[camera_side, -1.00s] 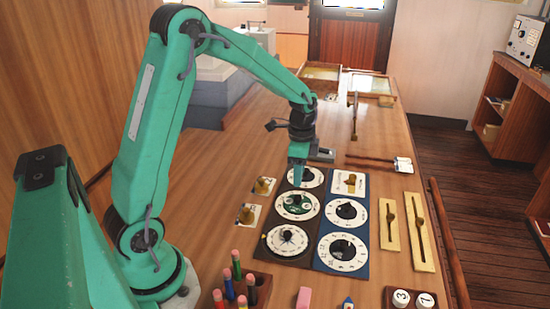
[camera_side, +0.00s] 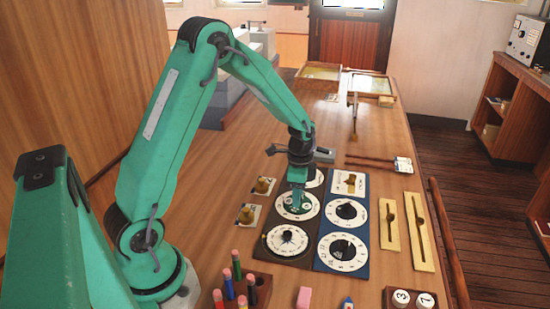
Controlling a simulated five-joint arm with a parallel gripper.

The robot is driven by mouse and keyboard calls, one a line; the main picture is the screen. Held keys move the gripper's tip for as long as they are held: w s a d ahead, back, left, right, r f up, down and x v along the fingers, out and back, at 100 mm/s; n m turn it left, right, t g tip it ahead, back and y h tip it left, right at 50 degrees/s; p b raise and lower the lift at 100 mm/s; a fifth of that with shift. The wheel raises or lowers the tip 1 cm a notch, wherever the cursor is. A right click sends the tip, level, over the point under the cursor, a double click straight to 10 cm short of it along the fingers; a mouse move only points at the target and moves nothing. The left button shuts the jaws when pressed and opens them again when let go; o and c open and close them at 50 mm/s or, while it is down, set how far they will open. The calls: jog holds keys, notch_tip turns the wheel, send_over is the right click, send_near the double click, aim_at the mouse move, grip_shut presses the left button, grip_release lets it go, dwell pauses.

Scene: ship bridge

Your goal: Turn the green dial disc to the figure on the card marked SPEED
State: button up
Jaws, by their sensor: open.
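The green dial disc (camera_side: 305,208) sits in the middle of a white numbered ring, in the left column of the dial panel (camera_side: 316,262). My gripper (camera_side: 297,207) points down at this disc and partly covers it. Its jaws are open, and I cannot tell whether they touch the disc. Small cards with brass knobs stand left of the panel, an upper card (camera_side: 263,187) and a lower card (camera_side: 247,214). Another card with a brass knob (camera_side: 350,183) lies at the panel's top right. The writing on the cards is too small to read, so I cannot tell which says SPEED.
Black-centred dials surround the green one, one below it (camera_side: 287,240) and others to the right (camera_side: 346,212). Brass slider plates (camera_side: 421,232) lie further right. A wooden holder with pencils (camera_side: 258,290) stands in front. The tabletop left of the small cards is clear.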

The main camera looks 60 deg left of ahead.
jog(key=shift+c, duration=0.2)
grip_shut()
jog(key=shift+n, duration=0.4)
jog(key=n, duration=0.7)
jog(key=shift+n, duration=0.3)
jog(key=n, duration=0.3)
jog(key=shift+n, duration=0.3)
jog(key=shift+r+n, duration=0.1)
jog(key=shift+n, duration=1.8)
